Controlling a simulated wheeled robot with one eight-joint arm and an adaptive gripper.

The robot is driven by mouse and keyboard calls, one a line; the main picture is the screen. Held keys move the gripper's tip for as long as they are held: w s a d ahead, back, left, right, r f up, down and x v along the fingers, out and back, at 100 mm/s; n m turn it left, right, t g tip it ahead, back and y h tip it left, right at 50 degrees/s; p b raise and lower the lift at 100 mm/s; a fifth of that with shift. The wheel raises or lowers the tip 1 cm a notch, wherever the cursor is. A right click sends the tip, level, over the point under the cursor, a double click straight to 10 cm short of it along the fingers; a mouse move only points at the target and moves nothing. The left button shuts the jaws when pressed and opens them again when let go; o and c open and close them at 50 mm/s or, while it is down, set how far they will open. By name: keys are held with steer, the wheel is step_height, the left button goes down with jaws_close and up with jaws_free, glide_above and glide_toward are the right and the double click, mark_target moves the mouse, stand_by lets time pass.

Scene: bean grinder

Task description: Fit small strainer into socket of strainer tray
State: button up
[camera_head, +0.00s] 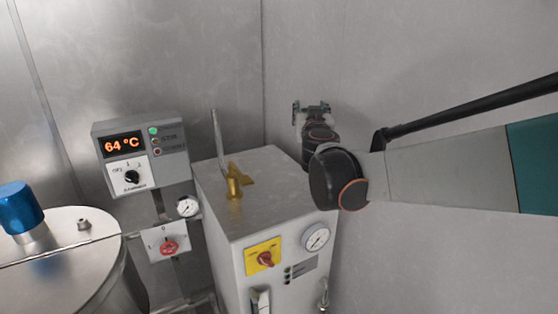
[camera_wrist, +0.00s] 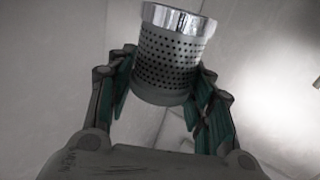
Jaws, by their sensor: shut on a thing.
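The small strainer (camera_wrist: 172,58) is a pale metal cylinder with rows of small dark holes and a shiny rim. In the wrist view it sits between the green-padded fingers of my gripper (camera_wrist: 163,84), which is shut on it. The strainer is slightly tilted in that view, with the rim end beyond the fingers. In the head view my gripper (camera_head: 312,108) is small and partly hidden at the far end of my arm, near the back wall; the strainer cannot be made out there. The strainer tray and its socket are not seen in either view.
A white machine cabinet (camera_head: 270,206) with a brass lever (camera_head: 236,181) on top stands below and left of my arm. A temperature control box (camera_head: 138,155) hangs left. A steel tank (camera_head: 62,262) with a blue cap (camera_head: 20,207) is far left. Bare wall lies behind my arm.

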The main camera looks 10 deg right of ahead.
steer(key=f+b, duration=0.1)
steer(key=f, duration=0.5)
steer(key=s+f+b, duration=0.1)
steer(key=f+b, duration=0.1)
steer(key=f, duration=0.4)
steer(key=f+b, duration=0.2)
steer(key=f, duration=0.5)
steer(key=shift+s+a, duration=0.15)
steer(key=shift+a, duration=0.05)
steer(key=shift+r, duration=0.15)
steer(key=o, duration=0.6)
steer(key=shift+f, duration=0.2)
steer(key=o, duration=0.5)
steer(key=shift+r, duration=0.1)
